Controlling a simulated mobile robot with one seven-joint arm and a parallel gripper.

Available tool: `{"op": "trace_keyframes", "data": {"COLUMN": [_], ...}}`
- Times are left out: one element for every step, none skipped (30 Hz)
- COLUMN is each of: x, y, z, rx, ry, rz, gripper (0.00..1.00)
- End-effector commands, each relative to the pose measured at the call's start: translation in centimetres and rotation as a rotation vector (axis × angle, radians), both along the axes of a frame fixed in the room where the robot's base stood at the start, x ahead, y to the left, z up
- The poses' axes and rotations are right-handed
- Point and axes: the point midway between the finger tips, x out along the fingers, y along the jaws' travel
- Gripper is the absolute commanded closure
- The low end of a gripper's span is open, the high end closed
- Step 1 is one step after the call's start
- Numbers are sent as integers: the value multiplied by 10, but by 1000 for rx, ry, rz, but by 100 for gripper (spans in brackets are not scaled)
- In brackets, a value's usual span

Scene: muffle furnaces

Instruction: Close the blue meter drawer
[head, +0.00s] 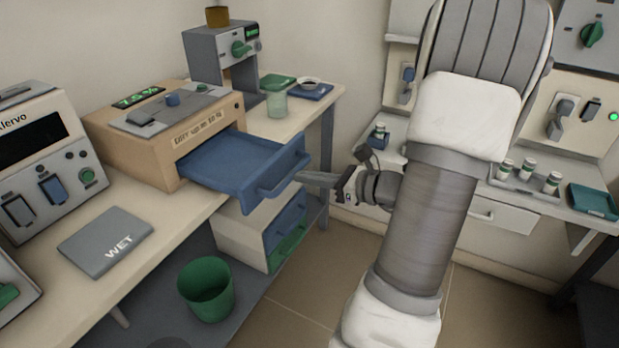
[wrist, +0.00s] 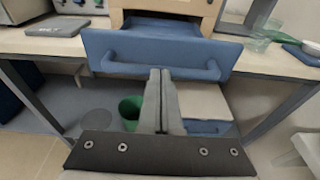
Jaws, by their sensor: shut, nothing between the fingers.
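The blue meter drawer (head: 243,167) is pulled well out of the tan meter box (head: 165,137) on the left bench. Its front panel with a bar handle also shows in the wrist view (wrist: 123,48), spanning the upper part. My gripper (head: 303,178) is shut and empty, with its fingers pointing at the drawer front. In the wrist view the closed fingertips (wrist: 159,74) overlap the lower edge of the handle. I cannot tell whether they touch it.
A grey notebook marked WET (head: 105,242) lies on the bench (head: 165,225). A green bin (head: 207,290) stands on the floor below. A low cabinet with a blue drawer (head: 285,222) stands under the bench.

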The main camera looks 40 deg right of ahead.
Motion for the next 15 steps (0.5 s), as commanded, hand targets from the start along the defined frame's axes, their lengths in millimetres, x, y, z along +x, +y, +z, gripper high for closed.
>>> {"op": "trace_keyframes", "data": {"x": [1, 2, 5, 7, 11, 16, 21, 26, 35, 42, 49, 59, 67, 75, 85], "y": [1, 1, 3, 4, 5, 8, 10, 12, 16, 19, 22, 27, 30, 33, 37], "z": [0, 0, 0, 0, 0, 1, 1, 1, 1, 1, 1, 0, 0, 0, 0], "rx": [0, 0, 0, -1, 0, 0, -1, -1, -1, 0, -1, 0, 0, 0, 0], "ry": [0, 0, 0, 1, 0, -1, 0, 0, 0, -1, -1, 0, -1, 0, -1], "rz": [1, 1, 3, 4, 4, 4, 6, 5, 7, 6, 8, 9, 8, 9, 8], "gripper": [100, 100, 100, 100, 100, 100, 100, 100, 100, 100, 100, 100, 100, 100, 100]}}
